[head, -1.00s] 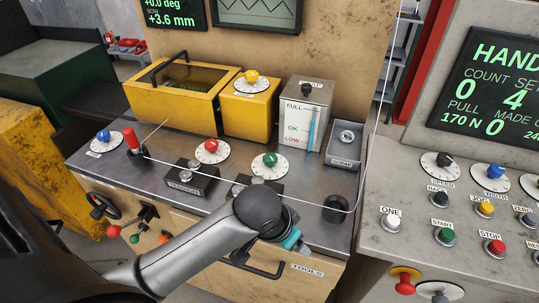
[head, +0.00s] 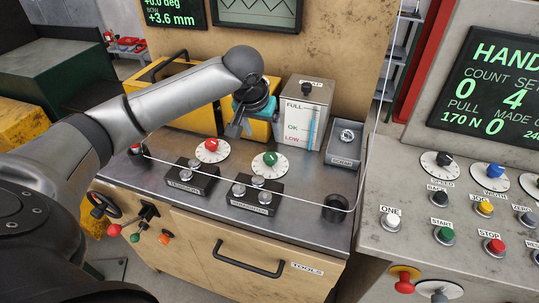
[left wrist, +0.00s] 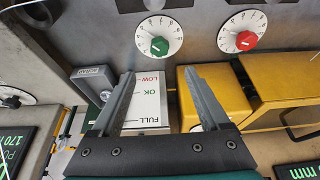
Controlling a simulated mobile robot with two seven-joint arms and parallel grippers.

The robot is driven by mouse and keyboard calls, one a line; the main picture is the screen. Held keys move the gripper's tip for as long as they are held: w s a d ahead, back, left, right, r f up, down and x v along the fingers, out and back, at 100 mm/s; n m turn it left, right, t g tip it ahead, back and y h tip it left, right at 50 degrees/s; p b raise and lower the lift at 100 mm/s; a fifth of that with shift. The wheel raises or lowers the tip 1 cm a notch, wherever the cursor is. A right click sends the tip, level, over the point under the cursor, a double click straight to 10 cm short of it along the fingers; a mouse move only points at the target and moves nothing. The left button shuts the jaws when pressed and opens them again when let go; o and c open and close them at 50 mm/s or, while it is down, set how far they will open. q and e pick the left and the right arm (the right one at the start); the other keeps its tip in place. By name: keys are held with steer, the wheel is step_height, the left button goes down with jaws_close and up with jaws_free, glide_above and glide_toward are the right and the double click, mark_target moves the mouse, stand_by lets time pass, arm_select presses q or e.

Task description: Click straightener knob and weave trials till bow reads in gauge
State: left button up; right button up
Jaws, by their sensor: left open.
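My left gripper (head: 236,128) is open and empty, above the bench in front of the yellow box. The red knob (head: 211,145) on its white dial is just left of the gripper, and the green knob (head: 270,158) is to its right. Both also show in the left wrist view, green (left wrist: 159,45) and red (left wrist: 246,40), beyond the fingers and apart from them. Two dark roller blocks, left (head: 190,178) and right (head: 257,193), sit on the bench with a wire passing them. The overhead display (head: 172,15) reads bow +3.6 mm. My right gripper is not visible.
A grey FULL/OK/LOW box (head: 303,105) and a scrap tray (head: 344,141) stand right of the gripper. A dark cup (head: 336,207) is near the bench's right edge. The control panel (head: 400,165) with knobs and buttons is farther right.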

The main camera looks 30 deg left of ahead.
mark_target(270, 156)
arm_select(q)
steer(key=b+x, duration=0.2)
steer(key=x, duration=1.1)
steer(key=shift+w+f+b, duration=0.1)
steer(key=shift+f+b, duration=0.2)
steer(key=shift+f, duration=0.05)
jaws_close()
